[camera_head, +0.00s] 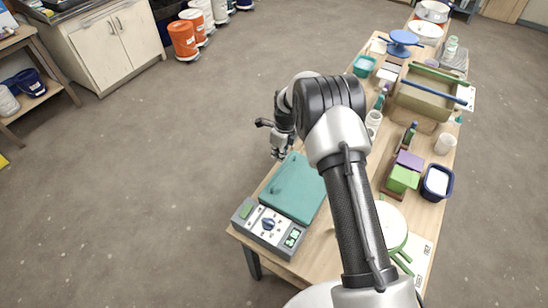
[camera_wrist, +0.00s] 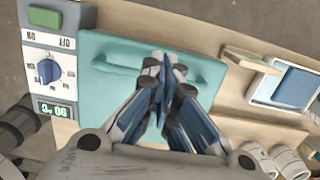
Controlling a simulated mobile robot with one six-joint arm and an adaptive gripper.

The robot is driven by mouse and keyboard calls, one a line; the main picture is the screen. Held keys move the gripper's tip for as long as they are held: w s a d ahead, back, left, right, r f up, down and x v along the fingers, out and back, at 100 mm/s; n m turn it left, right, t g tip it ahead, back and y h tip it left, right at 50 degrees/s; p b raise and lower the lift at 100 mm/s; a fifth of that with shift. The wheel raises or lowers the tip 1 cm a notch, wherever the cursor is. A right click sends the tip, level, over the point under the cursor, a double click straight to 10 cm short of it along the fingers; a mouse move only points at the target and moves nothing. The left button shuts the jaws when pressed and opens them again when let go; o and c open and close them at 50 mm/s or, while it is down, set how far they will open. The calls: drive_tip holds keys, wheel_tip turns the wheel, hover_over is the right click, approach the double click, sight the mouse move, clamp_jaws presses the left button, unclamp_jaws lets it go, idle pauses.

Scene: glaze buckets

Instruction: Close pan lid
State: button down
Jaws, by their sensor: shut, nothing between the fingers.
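The teal pan lid (camera_head: 297,189) lies flat at the near left corner of the long wooden table, beside a grey control box (camera_head: 268,225) with a blue knob. In the wrist view the lid (camera_wrist: 110,95) fills the middle, and its teal handle (camera_wrist: 190,79) shows on both sides of my fingers. The inside of the pan is hidden. My gripper (camera_head: 278,152) is at the lid's far left edge in the head view. In the wrist view my gripper (camera_wrist: 166,62) is shut and empty over the lid; contact with it cannot be told.
A white round item (camera_head: 391,222), a green box (camera_head: 403,178), a purple box (camera_head: 409,159) and a dark blue tub (camera_head: 437,183) stand right of my arm. Bottles and a large olive bin (camera_head: 428,98) are farther back. The floor left of the table is clear.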

drive_tip(key=w+a+r+b, duration=0.1)
drive_tip(key=w+a+r, duration=0.3)
drive_tip(key=a+r, duration=0.2)
drive_tip(key=shift+w+a, duration=0.4)
drive_tip(key=shift+a, duration=0.25)
drive_tip(key=shift+r, duration=0.1)
drive_tip(key=s+d+r+n+t+b, duration=0.1)
drive_tip(key=s+d+r+n+b, duration=0.15)
drive_tip(key=r, duration=0.45)
drive_tip(key=s+d+r+n+b, duration=0.2)
drive_tip(key=r+n, duration=0.2)
drive_tip(key=r, duration=0.2)
drive_tip(key=s+d+r+n+t+b, duration=0.1)
drive_tip(key=s+d+r+n+b, duration=0.1)
drive_tip(key=s+d+r+n, duration=0.3)
drive_tip(key=s+d+r+n+b, duration=0.1)
drive_tip(key=s+r, duration=0.2)
drive_tip(key=s, duration=0.4)
drive_tip(key=s+d+f+n+b, duration=0.2)
drive_tip(key=s+n, duration=0.2)
drive_tip(key=s, duration=0.5)
drive_tip(key=s+d+f+n+t+b, duration=0.1)
drive_tip(key=s+n, duration=0.3)
drive_tip(key=s, duration=0.5)
drive_tip(key=s+d+f+n+t+h+b, duration=0.1)
drive_tip(key=s+d+f+n+b, duration=0.1)
drive_tip(key=s, duration=0.7)
drive_tip(key=shift+d+f+n+b, duration=0.3)
drive_tip(key=shift+f+n+b, duration=0.4)
drive_tip(key=shift+n, duration=0.45)
